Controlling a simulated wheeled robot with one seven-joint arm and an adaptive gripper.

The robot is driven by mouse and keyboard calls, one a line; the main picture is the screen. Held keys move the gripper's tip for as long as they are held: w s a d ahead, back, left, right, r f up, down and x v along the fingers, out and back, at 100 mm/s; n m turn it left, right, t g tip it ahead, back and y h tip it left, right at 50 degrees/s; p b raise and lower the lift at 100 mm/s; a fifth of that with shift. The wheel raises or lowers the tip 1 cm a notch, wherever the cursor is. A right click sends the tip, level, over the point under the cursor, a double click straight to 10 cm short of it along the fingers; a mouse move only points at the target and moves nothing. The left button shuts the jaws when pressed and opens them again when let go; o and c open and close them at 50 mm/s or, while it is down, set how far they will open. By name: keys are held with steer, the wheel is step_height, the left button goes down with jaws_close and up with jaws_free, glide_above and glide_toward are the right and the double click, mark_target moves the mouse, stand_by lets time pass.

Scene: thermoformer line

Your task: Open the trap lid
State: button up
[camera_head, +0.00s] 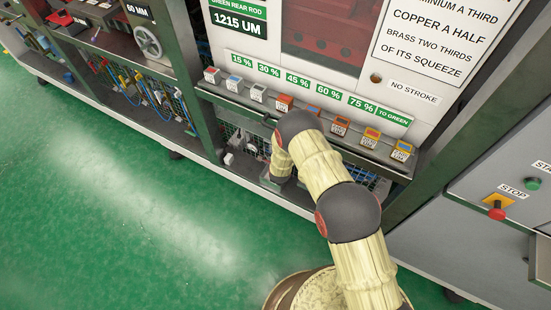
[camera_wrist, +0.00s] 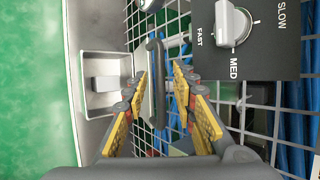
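In the wrist view, my gripper (camera_wrist: 161,78) is open, with its two yellow-padded fingers apart. A dark upright bar (camera_wrist: 153,60), which looks like a handle, stands between the fingers, with a gap visible on the right. A narrow grey plate beside it lies partly behind the left finger. I cannot tell for sure whether this bar and plate are the trap lid. In the head view, my arm reaches down into the lower mesh bay of the machine. My gripper there is mostly hidden by the arm.
Left of the fingers is a shallow metal recess (camera_wrist: 102,88) holding a grey block. A speed knob (camera_wrist: 232,24) on a dark panel sits at right, before wire mesh and blue hoses. A shelf of labelled sample blocks (camera_head: 257,92) runs above the bay. Green floor is clear at left.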

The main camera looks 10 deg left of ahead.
steer(key=shift+s+r, duration=0.1)
steer(key=v, duration=1.1)
steer(key=shift+s+r, duration=0.2)
steer(key=shift+r, duration=0.05)
steer(key=shift+d, duration=0.1)
